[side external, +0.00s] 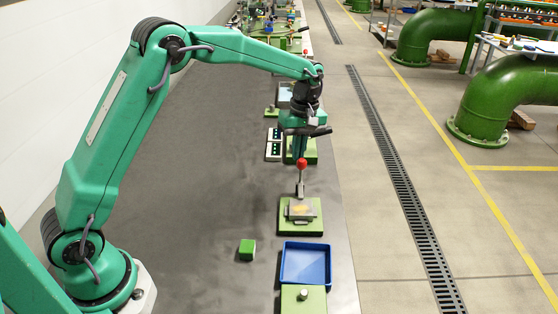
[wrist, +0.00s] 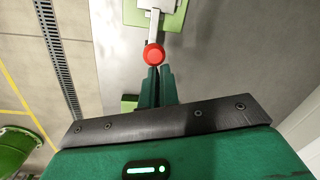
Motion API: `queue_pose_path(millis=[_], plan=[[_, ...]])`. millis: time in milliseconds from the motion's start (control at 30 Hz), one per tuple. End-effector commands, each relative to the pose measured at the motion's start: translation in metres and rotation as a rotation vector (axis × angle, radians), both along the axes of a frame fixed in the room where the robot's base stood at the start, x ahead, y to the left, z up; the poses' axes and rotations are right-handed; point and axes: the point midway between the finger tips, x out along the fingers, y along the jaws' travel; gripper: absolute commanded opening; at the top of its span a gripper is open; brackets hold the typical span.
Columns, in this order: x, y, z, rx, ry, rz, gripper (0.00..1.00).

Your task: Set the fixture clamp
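The fixture clamp has a green base (side external: 312,229) with a grey plate on top and an upright metal lever (side external: 300,188) ending in a red ball knob (side external: 302,163). In the wrist view the red knob (wrist: 153,54) lies just past my fingertips, with the lever (wrist: 153,27) and part of the green base (wrist: 175,18) beyond it. My gripper (side external: 300,155) points down just above the knob. In the wrist view my gripper's (wrist: 159,70) two green fingers are close together with nothing visible between them. Whether a fingertip touches the knob is unclear.
A blue tray (side external: 305,264) and another green block with a metal knob (side external: 303,299) stand nearer the camera. A small green cube (side external: 247,250) sits on the dark bench left of the tray. More green fixtures (side external: 308,152) stand behind my gripper. The bench's left side is clear.

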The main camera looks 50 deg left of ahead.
Motion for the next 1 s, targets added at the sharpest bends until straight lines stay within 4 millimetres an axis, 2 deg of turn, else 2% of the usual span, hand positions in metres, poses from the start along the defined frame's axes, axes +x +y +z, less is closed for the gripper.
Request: queue_pose_path(millis=[33,467,667,867,1000], plan=[[-0.008,-0.011,-0.002,0.001,0.031,-0.024,0.0],[-0.006,-0.007,-0.001,0.0,0.029,-0.021,0.0],[0.001,0.01,0.002,-0.003,0.02,-0.014,0.0],[0.015,0.039,0.007,-0.007,0.003,0.002,0.0],[0.008,0.024,0.031,-0.005,0.0,-0.004,0.0]])
